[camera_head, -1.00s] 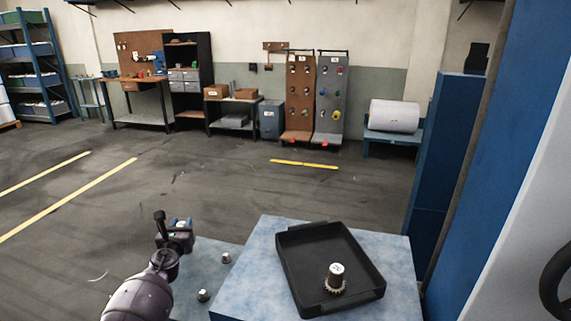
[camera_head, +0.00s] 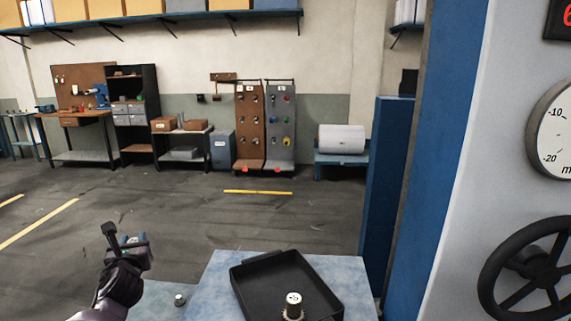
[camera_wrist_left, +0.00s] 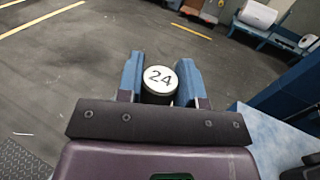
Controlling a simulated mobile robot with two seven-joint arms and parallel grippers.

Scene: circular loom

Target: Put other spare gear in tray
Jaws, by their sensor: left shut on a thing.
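My left gripper (camera_head: 132,241) is shut on a spare gear with a round white top. In the left wrist view the gear (camera_wrist_left: 160,83) reads "24" and sits between the two blue fingers; its lower part is hidden. The gripper is raised to the left of the black tray (camera_head: 258,278). The tray lies on a blue-grey table. Another gear (camera_head: 293,304) with a white top stands upright in the tray, near its front side. My right gripper is not in view.
The table top (camera_head: 222,285) has bare room left of the tray. A small metal peg (camera_head: 180,299) stands on a surface farther left. A blue column (camera_head: 420,160) and a panel with a black handwheel (camera_head: 540,275) stand to the right.

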